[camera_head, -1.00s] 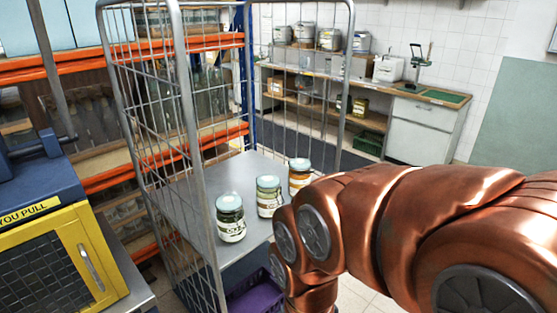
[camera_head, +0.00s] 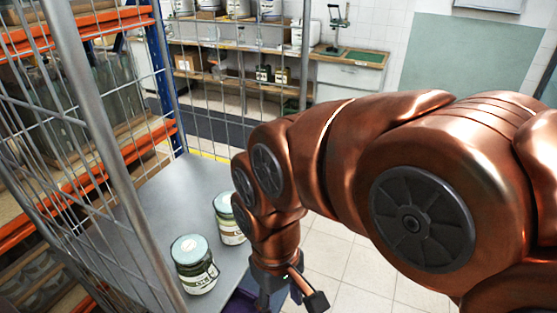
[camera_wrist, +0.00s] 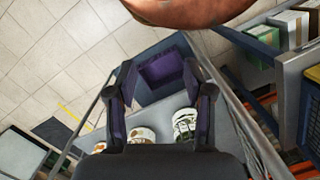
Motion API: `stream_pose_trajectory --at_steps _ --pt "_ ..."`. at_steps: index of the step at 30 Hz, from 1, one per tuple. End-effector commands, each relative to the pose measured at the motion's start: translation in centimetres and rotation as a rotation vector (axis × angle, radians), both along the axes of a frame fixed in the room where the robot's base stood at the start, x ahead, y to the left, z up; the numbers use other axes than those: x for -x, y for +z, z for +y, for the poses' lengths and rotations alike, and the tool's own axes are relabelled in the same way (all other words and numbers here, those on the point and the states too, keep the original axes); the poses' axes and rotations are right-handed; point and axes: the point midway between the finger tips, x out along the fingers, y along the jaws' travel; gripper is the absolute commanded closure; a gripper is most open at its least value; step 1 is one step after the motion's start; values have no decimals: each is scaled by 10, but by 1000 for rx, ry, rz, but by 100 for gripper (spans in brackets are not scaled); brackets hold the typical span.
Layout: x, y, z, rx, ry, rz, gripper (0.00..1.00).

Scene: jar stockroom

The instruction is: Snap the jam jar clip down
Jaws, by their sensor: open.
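A jar with a pale green lid and dark contents (camera_head: 195,268) stands upright on the grey trolley shelf (camera_head: 165,212). A second pale-lidded jar (camera_head: 229,222) stands behind it, partly covered by my arm. A third jar is hidden there but shows in the wrist view (camera_wrist: 97,147), beside the middle jar (camera_wrist: 142,134) and the dark one (camera_wrist: 184,122). A dark clip-like part shows on the dark jar's right side; its position is unclear. The labels are too small to tell which is jam. My gripper (camera_wrist: 159,72) is open and empty, right of the jars in the head view.
Wire mesh sides of the trolley (camera_head: 95,140) stand left of and behind the jars. A purple crate (camera_wrist: 162,68) sits below the shelf. Orange racking (camera_head: 150,150) is at the left and a counter (camera_head: 348,58) at the back. Tiled floor right of the trolley is clear.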

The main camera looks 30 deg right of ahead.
Motion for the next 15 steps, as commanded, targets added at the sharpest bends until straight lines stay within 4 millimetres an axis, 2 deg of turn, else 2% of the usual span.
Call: stream_pose_trajectory --at_steps 8,15 --pt "-92 34 -7 -44 206 -49 48" --pt "-175 55 -28 -76 353 -93 48"
